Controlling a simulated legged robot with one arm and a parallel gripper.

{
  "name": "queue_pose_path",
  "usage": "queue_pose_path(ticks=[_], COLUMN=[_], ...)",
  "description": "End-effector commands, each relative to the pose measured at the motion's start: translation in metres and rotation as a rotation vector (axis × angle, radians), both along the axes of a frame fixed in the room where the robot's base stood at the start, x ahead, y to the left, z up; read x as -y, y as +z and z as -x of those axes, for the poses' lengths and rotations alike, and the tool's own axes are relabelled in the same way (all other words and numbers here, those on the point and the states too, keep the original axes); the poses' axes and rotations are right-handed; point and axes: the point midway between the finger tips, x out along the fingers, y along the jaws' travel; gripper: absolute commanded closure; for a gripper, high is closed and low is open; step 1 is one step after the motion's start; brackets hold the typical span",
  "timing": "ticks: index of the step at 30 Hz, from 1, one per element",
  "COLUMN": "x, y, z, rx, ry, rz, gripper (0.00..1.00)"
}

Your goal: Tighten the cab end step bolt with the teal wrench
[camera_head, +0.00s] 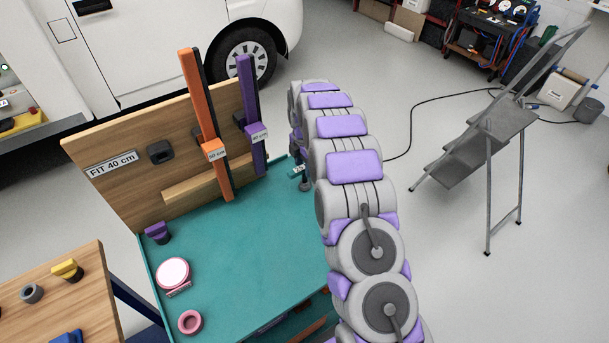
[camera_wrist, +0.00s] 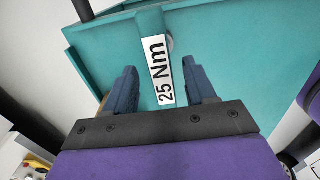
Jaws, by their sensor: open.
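The teal wrench (camera_wrist: 147,28) shows in the wrist view with a white label reading 25 Nm. Its labelled part lies between the two fingers of my gripper (camera_wrist: 160,88). The fingers are open, with a visible gap on each side of the label. In the head view a small teal piece with a white label (camera_head: 298,170) shows beside my arm at the bench's far right edge. My arm hides most of that spot. I cannot pick out the cab end step bolt in either view.
The teal bench top (camera_head: 235,250) holds a pink round gauge (camera_head: 173,273) and a pink ring (camera_head: 190,321). An orange bar (camera_head: 205,125) and a purple bar (camera_head: 251,115) stand against its wooden back panel (camera_head: 110,140).

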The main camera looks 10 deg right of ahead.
Motion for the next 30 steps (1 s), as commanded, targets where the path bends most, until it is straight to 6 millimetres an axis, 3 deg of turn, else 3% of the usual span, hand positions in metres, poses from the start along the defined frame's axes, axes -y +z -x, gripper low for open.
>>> queue_pose_path(ticks=[5, 15, 22, 30], x=[0.000, 0.001, 0.001, 0.001], y=[-0.010, -0.055, -0.056, -0.056], z=[0.000, 0.001, 0.001, 0.001], rx=[0.002, -0.002, 0.001, 0.001], ry=[0.000, 0.000, 0.000, 0.000], rz=[0.000, 0.001, 0.001, 0.001], gripper=[0.45, 0.45, 0.45, 0.69])
